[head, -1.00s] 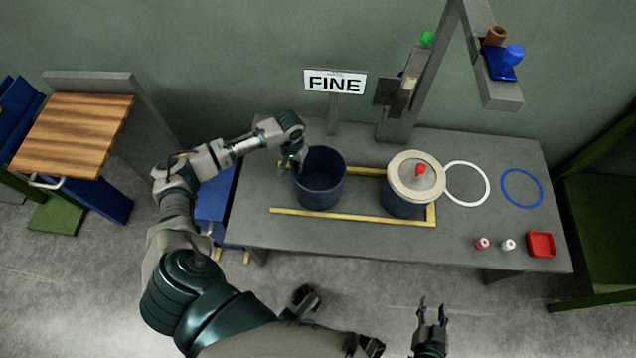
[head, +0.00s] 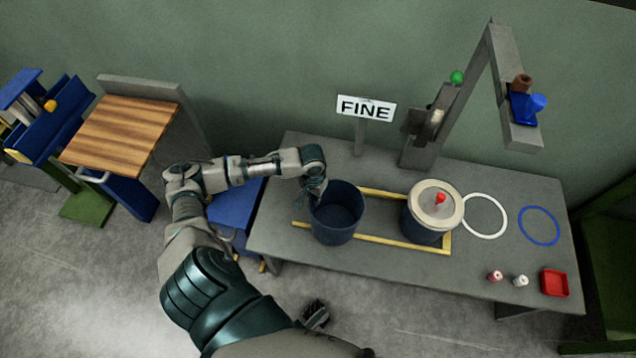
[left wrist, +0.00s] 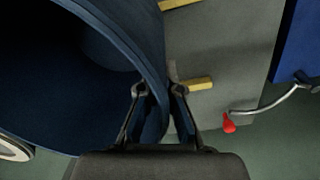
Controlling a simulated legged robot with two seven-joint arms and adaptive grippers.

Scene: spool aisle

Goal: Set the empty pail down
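The empty pail (head: 336,217) is dark blue, open at the top, and over the left end of the yellow frame (head: 388,239) on the table. It hides part of the front yellow strip. I cannot tell whether its base touches the table. My left gripper (head: 318,196) is at the pail's left rim. In the left wrist view my left gripper (left wrist: 158,92) has one finger inside the pail (left wrist: 95,40) and one outside, with the wall between them. It looks shut on the wall.
A lidded pail (head: 411,221) with a red knob stands at the frame's right end. White (head: 503,222) and blue (head: 556,232) rings lie further right, with small bottles (head: 520,281) and a red tray (head: 555,283) in front. A FINE sign (head: 366,109) and grey post (head: 418,155) stand behind.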

